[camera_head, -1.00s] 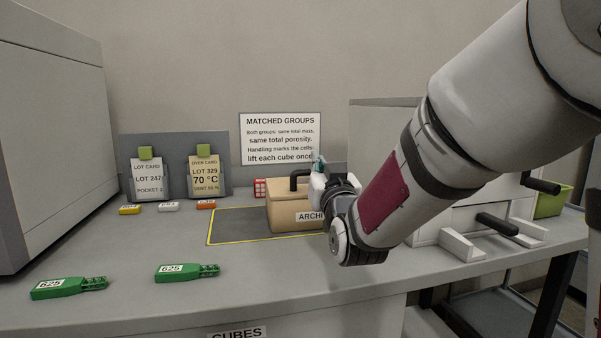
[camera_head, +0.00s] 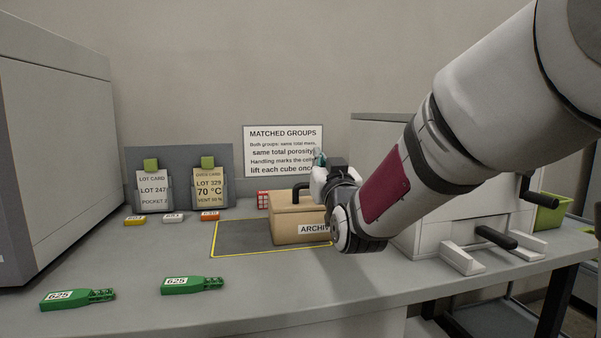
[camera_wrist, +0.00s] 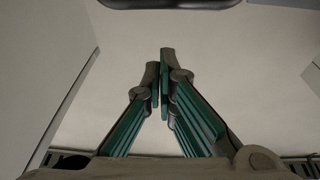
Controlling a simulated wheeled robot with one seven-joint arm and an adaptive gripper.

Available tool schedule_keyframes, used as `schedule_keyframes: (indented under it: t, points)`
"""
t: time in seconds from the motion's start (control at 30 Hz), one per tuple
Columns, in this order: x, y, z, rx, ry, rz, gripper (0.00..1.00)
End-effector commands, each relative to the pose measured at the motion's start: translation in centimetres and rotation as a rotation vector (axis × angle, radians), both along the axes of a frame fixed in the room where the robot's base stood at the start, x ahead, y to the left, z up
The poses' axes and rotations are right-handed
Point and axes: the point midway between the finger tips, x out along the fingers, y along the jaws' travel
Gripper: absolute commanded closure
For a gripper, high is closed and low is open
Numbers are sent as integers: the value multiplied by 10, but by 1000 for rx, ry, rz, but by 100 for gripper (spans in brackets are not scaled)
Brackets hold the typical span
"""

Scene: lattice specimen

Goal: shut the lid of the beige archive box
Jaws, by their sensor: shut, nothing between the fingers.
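The beige archive box (camera_head: 298,229) stands on the bench at the right part of a dark mat with a yellow outline. Its front label reads "ARCHI" before my arm cuts it off. Its beige top looks level, with a black handle (camera_head: 301,188) near the back; my wrist hides the right part, so I cannot tell for certain how the lid sits. My gripper, at the box's right rear in the head view, is mostly hidden behind my wrist, with a bit of teal finger showing. In the wrist view my gripper (camera_wrist: 161,75) is shut and empty over a pale surface.
Two green 625 tags (camera_head: 77,299) lie at the front left. A large grey cabinet (camera_head: 50,160) bounds the left. A white machine (camera_head: 440,225) with black handles stands right.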

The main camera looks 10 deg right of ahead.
Motion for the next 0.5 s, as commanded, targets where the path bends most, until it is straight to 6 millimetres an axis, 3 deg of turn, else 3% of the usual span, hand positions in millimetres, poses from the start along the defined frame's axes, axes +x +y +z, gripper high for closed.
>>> schedule_keyframes:
  t: [0.5]
  points:
    - [-77,4,-39,1,-4,0,100]
